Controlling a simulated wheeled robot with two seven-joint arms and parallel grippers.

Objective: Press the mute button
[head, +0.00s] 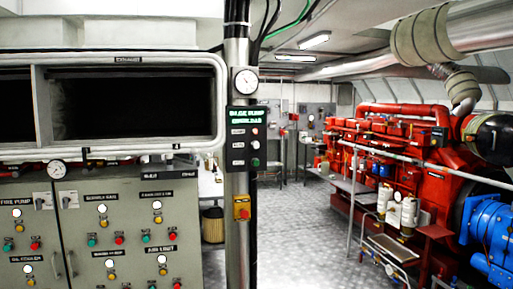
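A dark control box (235,153) is fixed to a grey vertical post. Its lit green display (246,116) appears to read "BILGE PUMP OVERLOAD". The labels are too small to read, so I cannot tell which is the mute button. Neither of my grippers is in view.
Grey cabinets (130,225) with several coloured buttons stand at the left, below a framed dark opening (135,103). A gauge (245,81) and a yellow box (241,207) are on the post. A red engine (400,160) stands at the right. The floor (305,235) between is clear.

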